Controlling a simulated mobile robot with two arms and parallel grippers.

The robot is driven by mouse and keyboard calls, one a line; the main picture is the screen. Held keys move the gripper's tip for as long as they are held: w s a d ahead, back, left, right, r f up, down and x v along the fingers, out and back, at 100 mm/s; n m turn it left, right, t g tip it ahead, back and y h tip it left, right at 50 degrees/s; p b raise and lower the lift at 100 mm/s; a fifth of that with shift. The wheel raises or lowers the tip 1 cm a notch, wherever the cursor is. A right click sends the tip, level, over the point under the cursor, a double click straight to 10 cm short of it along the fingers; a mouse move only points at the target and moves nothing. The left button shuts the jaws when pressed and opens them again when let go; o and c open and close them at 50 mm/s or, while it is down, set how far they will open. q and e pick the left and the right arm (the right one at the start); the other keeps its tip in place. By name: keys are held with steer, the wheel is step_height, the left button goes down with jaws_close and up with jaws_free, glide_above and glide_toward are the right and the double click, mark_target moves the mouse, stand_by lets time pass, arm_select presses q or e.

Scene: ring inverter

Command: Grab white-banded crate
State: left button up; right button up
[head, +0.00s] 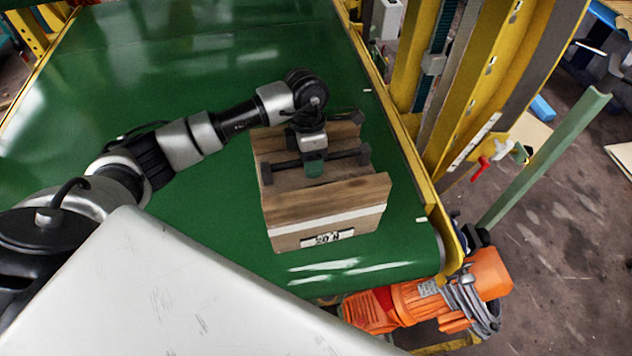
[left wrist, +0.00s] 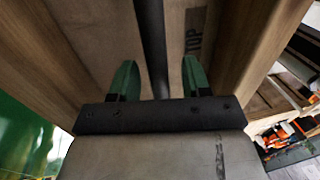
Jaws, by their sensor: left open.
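The white-banded crate (head: 328,221) is a wooden box on the green conveyor belt, near its front end. A white stripe and a dark printed label show on its front face. My left gripper (head: 314,168) is over the crate's top, pointing down at it. In the left wrist view the green fingertips (left wrist: 158,78) are apart, with a dark bar (left wrist: 152,45) seen between them. Wooden boards of the crate (left wrist: 240,45) lie on both sides. Whether the fingers touch the bar cannot be told. My right gripper is not in view.
The green belt (head: 190,75) is clear around the crate. A yellow rail (head: 420,185) runs along its right side, by a yellow frame. An orange motor (head: 430,297) sits at the belt's front right corner. A pale green post (head: 545,155) stands farther right.

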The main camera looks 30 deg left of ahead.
arm_select(q)
jaws_close()
steer(key=shift+w, duration=0.1)
stand_by(1.3)
